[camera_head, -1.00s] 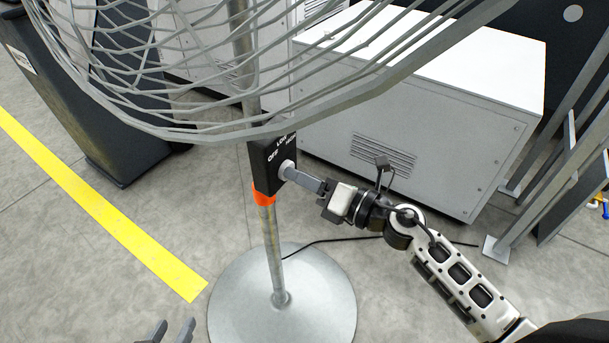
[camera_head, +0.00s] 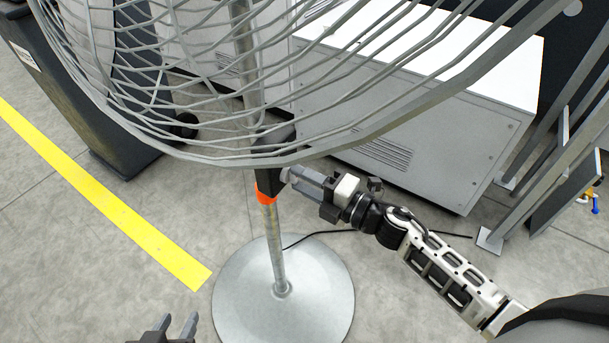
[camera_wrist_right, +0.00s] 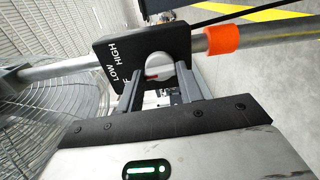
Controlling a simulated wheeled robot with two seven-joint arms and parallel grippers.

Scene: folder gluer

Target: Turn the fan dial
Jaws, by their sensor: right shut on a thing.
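The fan's black control box (camera_head: 270,174) sits on the pole above an orange collar, partly hidden behind the fan cage in the head view. In the right wrist view the control box (camera_wrist_right: 140,50) shows the words LOW and HIGH. The grey round fan dial (camera_wrist_right: 158,66) lies between the fingers of my right gripper (camera_wrist_right: 160,88). In the head view my right gripper (camera_head: 296,177) reaches the box from the right, shut on the dial. My left gripper (camera_head: 178,324) is low at the left, empty, with its fingers apart.
The fan cage (camera_head: 300,145) hangs over the box. The round fan base (camera_head: 285,315) stands on the floor with a black cable (camera_head: 320,236) beside it. A grey cabinet (camera_head: 420,150) and metal posts (camera_head: 535,150) stand behind right. A yellow stripe (camera_head: 120,220) runs along the left.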

